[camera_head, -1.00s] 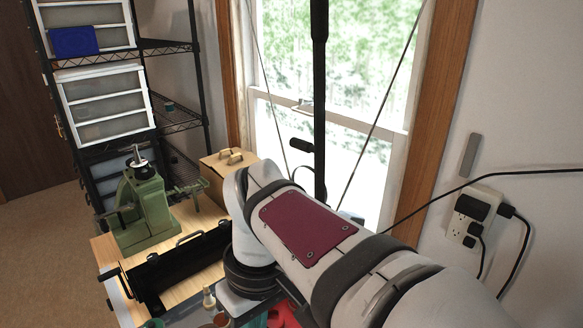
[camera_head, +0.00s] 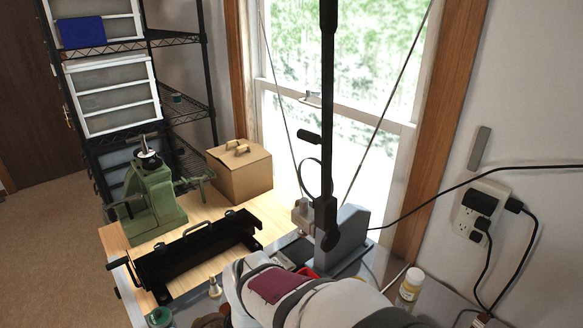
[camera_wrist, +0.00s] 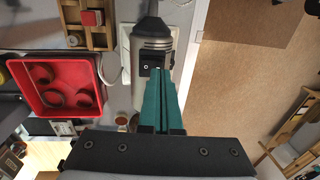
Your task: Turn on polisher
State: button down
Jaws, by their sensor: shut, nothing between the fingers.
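A silvery cylindrical machine with a black tapered end, which looks like the polisher (camera_wrist: 152,28), is at the top middle of the wrist view. A small black plate with a light round spot, perhaps its switch (camera_wrist: 147,66), is on its side. My gripper (camera_wrist: 161,72) has teal fingers, which are closed together and empty. Their tips overlap the black plate in the picture; I cannot tell whether they touch it. The fingers hide part of the machine's body. In the head view, I cannot make out the polisher, and my gripper is out of sight.
A red tray (camera_wrist: 98,69) with round wells lies left of the machine. A wooden rack (camera_wrist: 70,12) is beyond it. In the head view, a green machine (camera_head: 151,195), a black metal frame (camera_head: 190,256) and a cardboard box (camera_head: 240,172) stand on the bench. A bottle (camera_head: 411,285) stands right.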

jog(key=shift+s+f, duration=0.1)
jog(key=shift+f, duration=0.8)
